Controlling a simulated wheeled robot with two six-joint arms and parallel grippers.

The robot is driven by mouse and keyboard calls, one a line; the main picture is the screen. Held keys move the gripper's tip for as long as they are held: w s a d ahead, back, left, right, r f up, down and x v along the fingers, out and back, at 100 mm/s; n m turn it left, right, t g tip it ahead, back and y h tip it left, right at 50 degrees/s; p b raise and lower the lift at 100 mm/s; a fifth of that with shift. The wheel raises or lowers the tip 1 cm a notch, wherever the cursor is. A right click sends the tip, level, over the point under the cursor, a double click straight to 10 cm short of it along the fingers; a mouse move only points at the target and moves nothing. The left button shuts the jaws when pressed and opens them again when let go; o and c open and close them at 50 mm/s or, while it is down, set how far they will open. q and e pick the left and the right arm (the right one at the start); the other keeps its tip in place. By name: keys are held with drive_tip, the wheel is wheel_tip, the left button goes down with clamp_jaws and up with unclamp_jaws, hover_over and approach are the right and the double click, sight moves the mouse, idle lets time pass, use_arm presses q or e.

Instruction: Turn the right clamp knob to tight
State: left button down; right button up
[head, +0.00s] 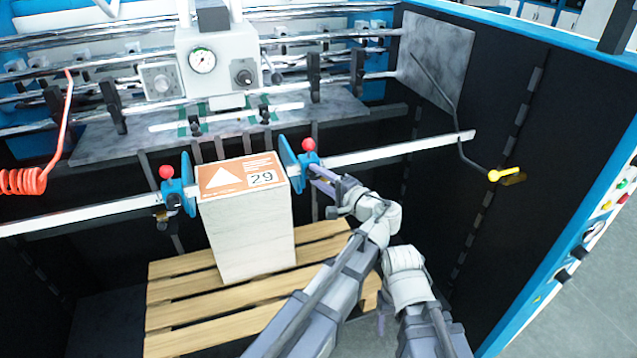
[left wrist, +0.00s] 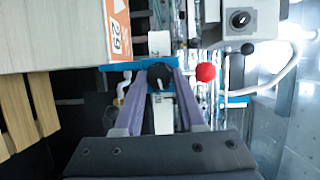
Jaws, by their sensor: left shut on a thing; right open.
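The right clamp (head: 289,164) is a blue plate with a red ball (head: 308,144) on top. It stands on a silver rail at the right side of the stack. Its black knob (left wrist: 160,74) carries a white pointer mark and shows in the left wrist view. My left gripper (head: 318,177) is shut on this knob, one purple finger on each side; the fingers also show in the left wrist view (left wrist: 160,88). In the head view the gripper hides the knob. My right gripper (head: 381,322) hangs low, mostly hidden behind its arm, away from the clamps; it is open.
A pale stack with an orange label reading 29 (head: 243,177) stands on a wooden pallet (head: 170,290). The left clamp (head: 178,190) is at its left. A yellow-tipped crank (head: 495,175) hangs at right. A gauge box (head: 220,60) stands behind.

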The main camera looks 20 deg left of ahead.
use_arm(q)
drive_tip(key=shift+f+m+y+b, duration=0.2)
drive_tip(key=shift+m+y+b, duration=0.3)
drive_tip(key=shift+m, duration=0.4)
drive_tip(key=c, duration=0.5)
unclamp_jaws()
drive_tip(key=shift+r, duration=0.1)
